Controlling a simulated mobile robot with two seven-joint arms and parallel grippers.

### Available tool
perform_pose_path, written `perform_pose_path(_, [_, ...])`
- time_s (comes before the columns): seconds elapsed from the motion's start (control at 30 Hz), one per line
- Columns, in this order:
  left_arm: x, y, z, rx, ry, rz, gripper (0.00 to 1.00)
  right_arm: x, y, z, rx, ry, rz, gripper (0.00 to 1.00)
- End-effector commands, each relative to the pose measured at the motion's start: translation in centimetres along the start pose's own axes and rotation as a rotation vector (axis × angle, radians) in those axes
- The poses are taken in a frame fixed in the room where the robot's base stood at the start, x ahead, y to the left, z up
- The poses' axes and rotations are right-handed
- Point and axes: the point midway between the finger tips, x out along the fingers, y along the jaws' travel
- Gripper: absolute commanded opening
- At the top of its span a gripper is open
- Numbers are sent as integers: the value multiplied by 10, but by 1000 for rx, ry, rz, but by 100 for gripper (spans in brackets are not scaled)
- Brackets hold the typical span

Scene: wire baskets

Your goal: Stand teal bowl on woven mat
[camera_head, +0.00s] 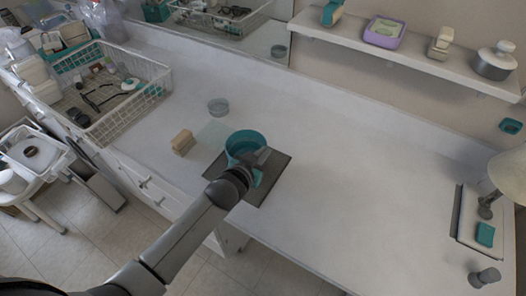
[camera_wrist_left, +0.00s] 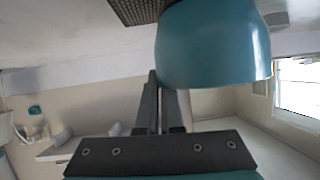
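The teal bowl (camera_head: 243,138) is upright over the back left part of the dark woven mat (camera_head: 272,180) on the counter. I cannot tell whether its base touches the mat. My left gripper (camera_head: 262,158) is at the bowl's near right side in the head view and hides part of the bowl and mat. In the left wrist view, the bowl (camera_wrist_left: 213,45) fills the upper middle, and the two fingers (camera_wrist_left: 160,95) are close together at its rim, one partly behind its wall. The mat (camera_wrist_left: 138,10) shows at the top edge there. My right gripper is not in view.
A white wire basket (camera_head: 128,122) is at the left. A lamp (camera_head: 508,172) and a tray with a teal sponge (camera_head: 485,235) are at the right. The counter between is clear.

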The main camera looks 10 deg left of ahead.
Motion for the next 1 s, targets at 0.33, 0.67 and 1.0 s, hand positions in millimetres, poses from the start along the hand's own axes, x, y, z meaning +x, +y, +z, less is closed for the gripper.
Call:
perform_pose_path(0.33, [0, 0, -2, 1, 6, 0, 0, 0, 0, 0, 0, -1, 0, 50])
perform_pose_path(0.67, [1, 0, 0, 1, 6, 0, 0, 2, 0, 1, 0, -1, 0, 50])
perform_pose_path(1.0, [3, 0, 3, 1, 7, 0, 0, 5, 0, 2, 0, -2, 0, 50])
